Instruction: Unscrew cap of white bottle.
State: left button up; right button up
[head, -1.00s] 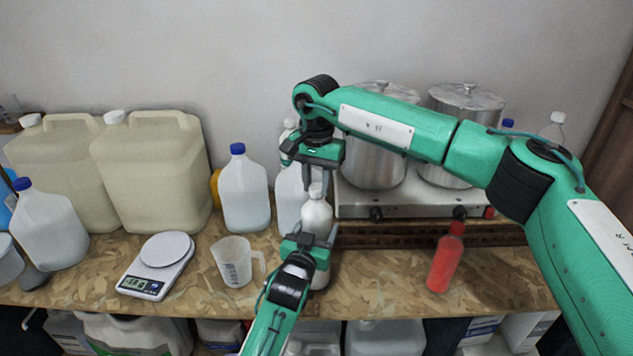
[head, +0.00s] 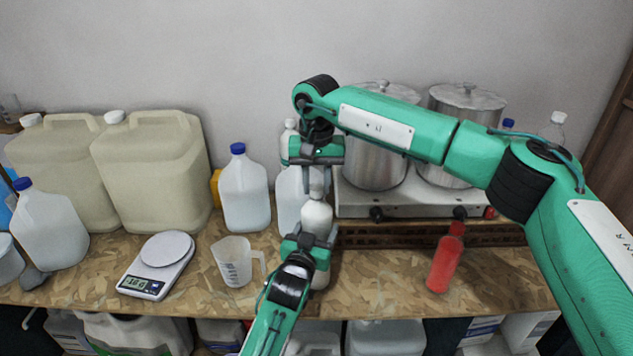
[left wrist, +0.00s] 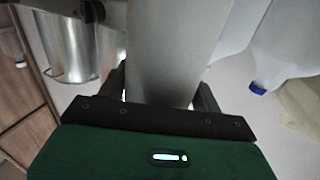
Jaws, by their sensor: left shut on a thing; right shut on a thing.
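The white bottle (head: 317,217) stands upright at the front of the wooden bench in the head view. My left gripper (head: 310,243) is shut around its body from the front. In the left wrist view the bottle (left wrist: 175,60) fills the space between the two dark fingers. My right gripper (head: 316,184) points straight down over the bottle and is shut on its white cap (head: 316,191). The fingers partly hide the cap, and I cannot tell how far it is turned. The lower part of the bottle is partly hidden by my left gripper.
A measuring jug (head: 236,262) and a scale (head: 158,266) are to the left. A red bottle (head: 445,260) stands to the right. Jugs with blue caps (head: 244,192) and a burner with two steel pots (head: 372,160) are behind. The bench between the white and red bottles is clear.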

aim_at(317, 186)
pick_arm(q)
jog(key=shift+f, duration=0.15)
pick_arm(e)
jog(key=shift+r, duration=0.1)
jog(key=shift+r, duration=1)
jog(key=shift+r, duration=2)
pick_arm(q)
jog(key=o, duration=2)
jog(key=shift+c, duration=0.2)
jog(key=shift+s, duration=0.1)
pick_arm(e)
jog(key=shift+f, duration=0.1)
